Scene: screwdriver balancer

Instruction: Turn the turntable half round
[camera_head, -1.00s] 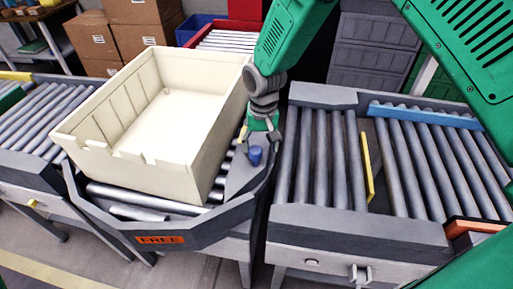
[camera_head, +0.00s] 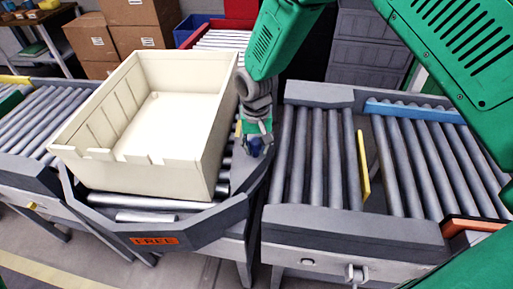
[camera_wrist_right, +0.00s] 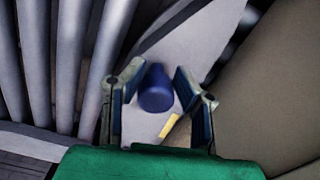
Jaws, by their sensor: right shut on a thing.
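The turntable (camera_head: 140,216) is a grey roller deck between two conveyors. A cream crate (camera_head: 185,165) with a notched near wall stands on it, empty as far as I see. A blue knob (camera_wrist_right: 156,88) stands up from a light grey plate at the turntable's right side. My right gripper (camera_head: 254,147) reaches down over this plate and is shut on the blue knob, with a finger on each side in the right wrist view. In the head view the gripper mostly hides the knob. My left gripper is not in view.
A roller conveyor (camera_head: 320,150) with a yellow bar (camera_head: 363,165) lies to the right, and another (camera_head: 40,118) to the left. An orange sign (camera_head: 154,240) reading FREE is on the frame's front. Cardboard boxes (camera_head: 92,35) and grey bins (camera_head: 372,45) stand behind.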

